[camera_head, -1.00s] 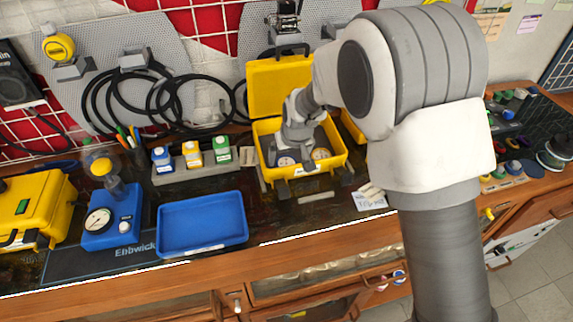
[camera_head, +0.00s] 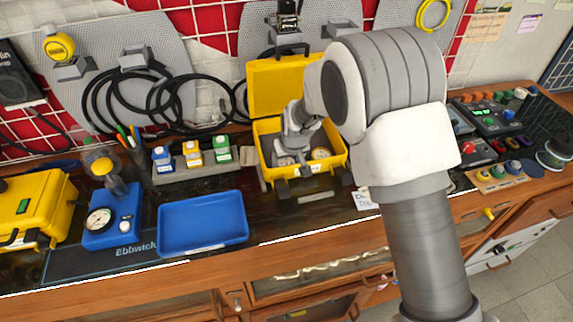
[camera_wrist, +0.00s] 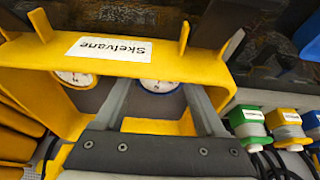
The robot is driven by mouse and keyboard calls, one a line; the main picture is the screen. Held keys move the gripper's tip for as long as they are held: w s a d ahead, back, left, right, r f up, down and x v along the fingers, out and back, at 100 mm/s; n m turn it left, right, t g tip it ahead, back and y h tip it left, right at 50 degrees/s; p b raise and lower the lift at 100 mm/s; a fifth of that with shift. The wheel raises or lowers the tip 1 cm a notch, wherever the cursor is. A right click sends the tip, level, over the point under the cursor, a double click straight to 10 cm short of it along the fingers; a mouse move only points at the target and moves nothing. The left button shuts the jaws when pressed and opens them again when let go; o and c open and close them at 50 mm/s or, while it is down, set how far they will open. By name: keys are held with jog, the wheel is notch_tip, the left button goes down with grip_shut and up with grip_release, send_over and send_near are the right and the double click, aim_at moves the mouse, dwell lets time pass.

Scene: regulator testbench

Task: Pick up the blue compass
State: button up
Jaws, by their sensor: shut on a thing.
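The blue compass (camera_wrist: 160,86) shows in the wrist view as a white dial with a blue rim, between my two grey fingers. My gripper (camera_wrist: 160,90) is shut on it. In the head view my gripper (camera_head: 289,158) reaches down into the open yellow case (camera_head: 270,172), and the compass (camera_head: 285,161) is partly hidden under it. I cannot tell whether the compass is clear of the case floor. A second dial with a yellow rim (camera_head: 320,154) sits to the right in the case, and at left in the wrist view (camera_wrist: 74,78).
The raised case lid (camera_head: 278,88) stands behind my gripper. A grey rack (camera_head: 185,171) with several small bottles is left of the case. A blue tray (camera_head: 203,224) and a blue gauge unit (camera_head: 115,217) are farther left. Coloured controls (camera_head: 495,115) are at right.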

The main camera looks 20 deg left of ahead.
jog(key=shift+c, duration=0.6)
